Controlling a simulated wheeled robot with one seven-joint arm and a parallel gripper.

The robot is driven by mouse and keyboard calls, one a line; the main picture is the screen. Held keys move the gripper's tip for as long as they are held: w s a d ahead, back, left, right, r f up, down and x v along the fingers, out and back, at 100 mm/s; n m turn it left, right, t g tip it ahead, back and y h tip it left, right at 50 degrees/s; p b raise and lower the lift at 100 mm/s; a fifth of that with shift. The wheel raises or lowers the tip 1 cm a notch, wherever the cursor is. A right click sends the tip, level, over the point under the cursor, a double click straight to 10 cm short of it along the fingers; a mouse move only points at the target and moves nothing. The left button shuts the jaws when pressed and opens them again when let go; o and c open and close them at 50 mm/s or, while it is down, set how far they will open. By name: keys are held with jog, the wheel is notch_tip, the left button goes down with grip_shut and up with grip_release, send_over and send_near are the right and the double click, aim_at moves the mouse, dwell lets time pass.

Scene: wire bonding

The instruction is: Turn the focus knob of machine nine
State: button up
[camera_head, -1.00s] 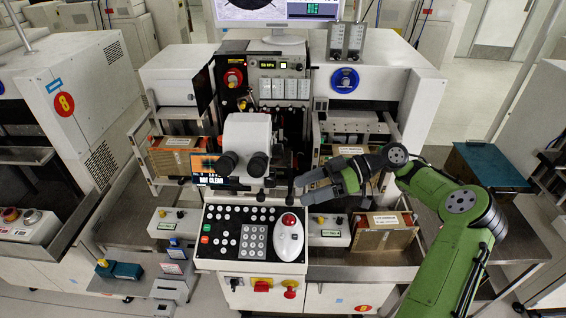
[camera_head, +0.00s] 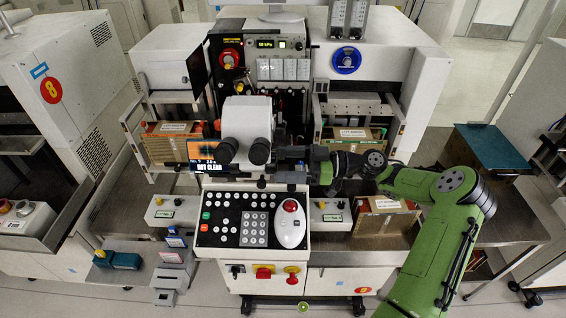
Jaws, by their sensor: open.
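The microscope (camera_head: 247,122) of the middle machine has a white head and two black eyepieces. My gripper (camera_head: 284,166) reaches in from the right, just right of the eyepieces, with its dark fingers pointing left. It is open, and its fingertips are close to the microscope's right side. The focus knob cannot be made out clearly; the fingers cover that spot, and I cannot tell whether they touch it. A small screen (camera_head: 207,167) left of the eyepieces seems to read "NOT CLEAR".
A control panel (camera_head: 238,220) with buttons and a white trackball unit (camera_head: 291,224) lies just below my gripper. Orange-brown boxes (camera_head: 385,222) stand to the right. A machine with a red "8" disc (camera_head: 51,90) is at left. A blue round plate (camera_head: 346,60) is above.

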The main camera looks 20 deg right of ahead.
jog(key=shift+w+a, duration=0.15)
jog(key=shift+a, duration=0.35)
jog(key=c, duration=1)
jog(key=m+p, duration=0.1)
jog(key=m, duration=0.3)
jog(key=shift+c, duration=0.2)
jog(key=o, duration=1)
jog(key=shift+o, duration=0.2)
